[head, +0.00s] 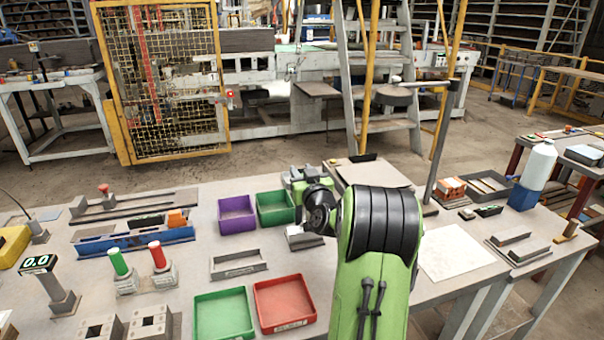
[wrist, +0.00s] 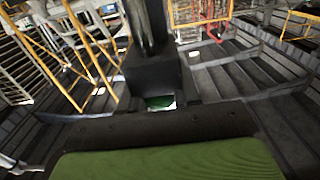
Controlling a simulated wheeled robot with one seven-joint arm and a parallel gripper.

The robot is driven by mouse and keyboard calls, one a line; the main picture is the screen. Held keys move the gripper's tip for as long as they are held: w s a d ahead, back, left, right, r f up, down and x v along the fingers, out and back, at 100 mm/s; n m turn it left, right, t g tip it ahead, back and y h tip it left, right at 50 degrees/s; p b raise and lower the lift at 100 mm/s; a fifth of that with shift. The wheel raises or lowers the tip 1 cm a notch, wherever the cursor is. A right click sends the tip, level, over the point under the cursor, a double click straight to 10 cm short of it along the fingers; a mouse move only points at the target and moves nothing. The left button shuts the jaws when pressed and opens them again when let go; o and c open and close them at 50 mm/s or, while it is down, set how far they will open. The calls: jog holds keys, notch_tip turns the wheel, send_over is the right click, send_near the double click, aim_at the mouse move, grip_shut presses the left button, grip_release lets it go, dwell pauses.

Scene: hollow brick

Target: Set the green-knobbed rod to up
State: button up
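The green-knobbed rod (head: 118,263) stands on a small grey base at the left of the table in the head view. Its green knob is at the top and the rod leans slightly to the left. A similar red-knobbed rod (head: 158,255) stands just to its right. My green and black arm reaches over the middle of the table, well to the right of both rods. In the wrist view my gripper (wrist: 155,72) shows as a dark block and post; its fingers cannot be made out. The rod is not seen in the wrist view.
Green (head: 223,315) and red (head: 285,304) trays lie between the rods and my arm. Purple (head: 236,214) and green bins sit farther back. A blue rail fixture (head: 130,240) lies behind the rods. A display post (head: 62,290) stands to their left.

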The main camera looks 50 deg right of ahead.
grip_shut()
notch_tip(320, 180, up, 7)
jog(key=p, duration=0.1)
jog(key=shift+p, duration=0.3)
jog(key=shift+f, duration=0.25)
jog(key=o, duration=0.6)
grip_release()
jog(key=b+v, duration=0.3)
jog(key=v, duration=1.3)
